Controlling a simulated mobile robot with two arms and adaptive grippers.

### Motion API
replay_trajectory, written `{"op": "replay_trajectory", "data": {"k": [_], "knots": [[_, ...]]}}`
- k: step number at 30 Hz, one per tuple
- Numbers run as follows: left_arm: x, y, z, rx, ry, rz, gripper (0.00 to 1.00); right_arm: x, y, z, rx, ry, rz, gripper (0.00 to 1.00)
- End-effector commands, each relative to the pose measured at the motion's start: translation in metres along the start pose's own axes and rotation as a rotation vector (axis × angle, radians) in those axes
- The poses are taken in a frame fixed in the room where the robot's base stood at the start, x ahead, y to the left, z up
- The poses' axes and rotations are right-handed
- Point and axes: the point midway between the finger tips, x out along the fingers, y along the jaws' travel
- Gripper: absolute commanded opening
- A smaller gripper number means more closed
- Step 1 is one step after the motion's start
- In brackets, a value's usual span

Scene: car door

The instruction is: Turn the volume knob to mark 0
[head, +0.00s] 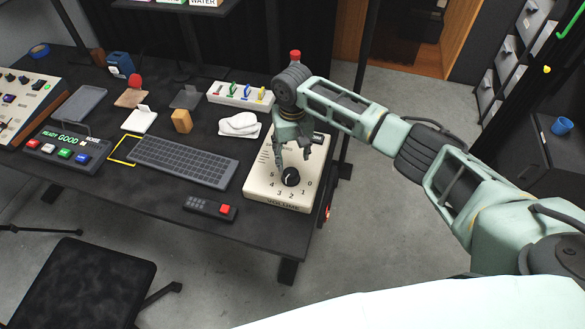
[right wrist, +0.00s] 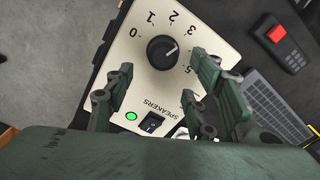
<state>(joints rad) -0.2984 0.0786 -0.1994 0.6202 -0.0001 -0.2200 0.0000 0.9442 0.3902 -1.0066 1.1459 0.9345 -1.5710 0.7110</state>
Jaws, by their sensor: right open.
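The cream volume box (head: 262,195) sits at the right front corner of the dark table. Its round black volume knob (head: 290,176) stands among printed marks 0 to 5. Mark 0 (right wrist: 136,33) is on the other side of the dial. My right gripper (head: 292,156) is above the box, close to the knob. Its fingers (right wrist: 160,68) are open and apart, with the knob between and slightly beyond them and nothing held. My left gripper is not in view.
On the box are a speakers switch (right wrist: 151,124) and a lit green light (right wrist: 131,117). A remote with a red button (head: 210,208) lies left of the box, near a keyboard (head: 183,162). A white folded cloth (head: 240,125) lies behind. The table edge is close.

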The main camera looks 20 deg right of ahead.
Motion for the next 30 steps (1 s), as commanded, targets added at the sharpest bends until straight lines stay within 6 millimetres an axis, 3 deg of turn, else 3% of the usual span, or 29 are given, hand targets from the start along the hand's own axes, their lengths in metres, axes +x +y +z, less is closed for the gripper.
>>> {"op": "replay_trajectory", "data": {"k": [15,26,30], "knots": [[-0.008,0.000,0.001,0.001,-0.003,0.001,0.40,0.069,0.000,0.000,0.002,-0.001,0.000,0.50],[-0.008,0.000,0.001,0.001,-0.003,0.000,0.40,0.075,0.001,0.000,0.001,0.001,0.001,0.50],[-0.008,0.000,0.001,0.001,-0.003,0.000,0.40,0.075,0.001,0.000,0.001,0.001,0.001,0.39]]}}
